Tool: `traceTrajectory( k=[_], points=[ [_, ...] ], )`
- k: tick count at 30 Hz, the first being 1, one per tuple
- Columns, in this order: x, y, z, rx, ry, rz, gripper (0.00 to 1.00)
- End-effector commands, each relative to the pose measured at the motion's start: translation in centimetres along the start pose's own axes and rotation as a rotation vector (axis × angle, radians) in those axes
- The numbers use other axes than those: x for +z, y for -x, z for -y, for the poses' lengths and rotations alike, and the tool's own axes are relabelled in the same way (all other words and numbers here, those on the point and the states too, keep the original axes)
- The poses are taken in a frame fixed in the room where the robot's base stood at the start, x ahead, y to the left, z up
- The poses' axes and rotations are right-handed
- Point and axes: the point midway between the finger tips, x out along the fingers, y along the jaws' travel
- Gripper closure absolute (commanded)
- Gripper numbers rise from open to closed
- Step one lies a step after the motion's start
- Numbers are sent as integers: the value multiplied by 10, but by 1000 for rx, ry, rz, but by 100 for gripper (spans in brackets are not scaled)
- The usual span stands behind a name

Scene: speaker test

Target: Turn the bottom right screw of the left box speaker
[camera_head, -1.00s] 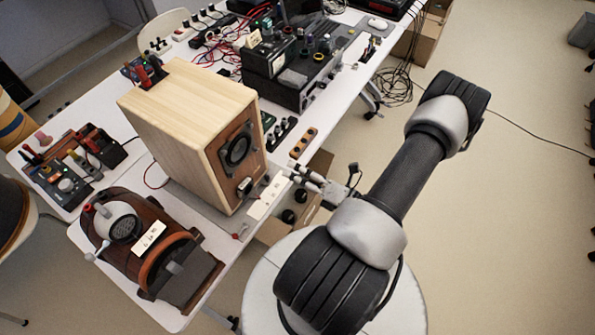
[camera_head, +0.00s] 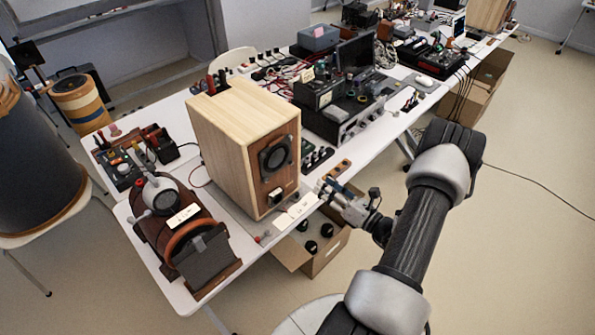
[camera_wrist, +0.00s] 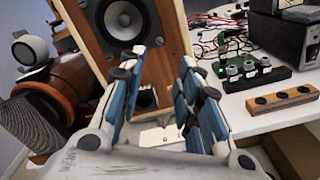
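The left box speaker (camera_head: 235,148) is a pale wooden cabinet standing on the white table. Its brown front with a round black driver (camera_head: 275,156) faces right in the head view. In the wrist view the speaker front (camera_wrist: 166,55) is straight ahead, beyond the fingers, with the driver (camera_wrist: 124,18) above. A small black part (camera_wrist: 147,97) shows low on the front, between the fingers. The bottom right screw cannot be made out; my right finger covers part of that side. My gripper (camera_head: 323,188) is open and empty, in front of the speaker's lower front and apart from it. Its blue-padded fingers (camera_wrist: 158,62) are spread.
A white label card (camera_head: 297,208) lies before the speaker. A brown rounded device (camera_head: 180,225) stands left of it. A wooden block with dark knobs (camera_head: 336,170) and black equipment (camera_head: 340,110) are to the right. An open cardboard box (camera_head: 318,248) sits below the table edge.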

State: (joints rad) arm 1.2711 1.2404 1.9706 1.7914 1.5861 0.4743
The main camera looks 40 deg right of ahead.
Motion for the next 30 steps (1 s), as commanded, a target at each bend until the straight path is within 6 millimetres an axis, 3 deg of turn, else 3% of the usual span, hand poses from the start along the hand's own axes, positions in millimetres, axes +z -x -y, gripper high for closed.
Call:
traceTrajectory(
  k=[6,15,21,30],
  points=[
    [-2,-51,-1,6,1,-2,68],
    [-1,-108,-1,3,1,0,68],
    [-1,-127,0,1,0,0,68],
    [0,-130,0,0,-2,0,68]
  ],
)
